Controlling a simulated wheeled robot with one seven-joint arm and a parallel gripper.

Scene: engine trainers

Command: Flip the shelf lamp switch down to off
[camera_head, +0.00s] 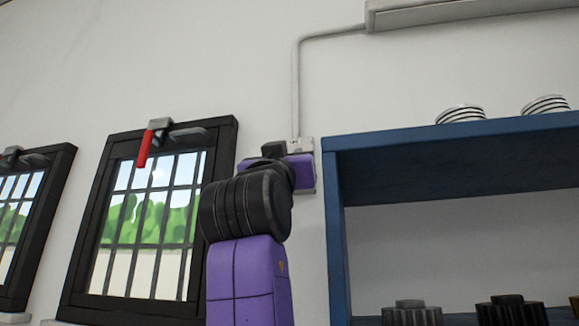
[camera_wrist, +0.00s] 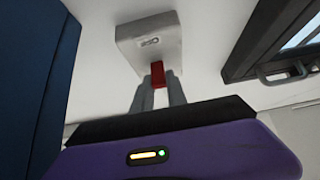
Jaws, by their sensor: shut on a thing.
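The switch box (camera_wrist: 150,40) is a pale plate on the white wall in the wrist view. Its red lever (camera_wrist: 158,74) sticks out between the grey fingers of my gripper (camera_wrist: 158,88), which are shut on it. In the head view, the switch box (camera_head: 302,146) is mostly hidden behind my purple and black wrist, and the lever is hidden. A conduit (camera_head: 295,85) runs from the box up to the lamp (camera_head: 450,12) at the top right. I cannot tell whether the lever is up or down.
A blue shelf (camera_head: 335,240) stands close to the right of the switch, with striped dishes (camera_head: 460,114) on top and dark gear-like parts (camera_head: 412,313) inside. A black-framed window (camera_head: 88,240) with a red-handled latch (camera_head: 146,148) is to the left. Bare wall lies above.

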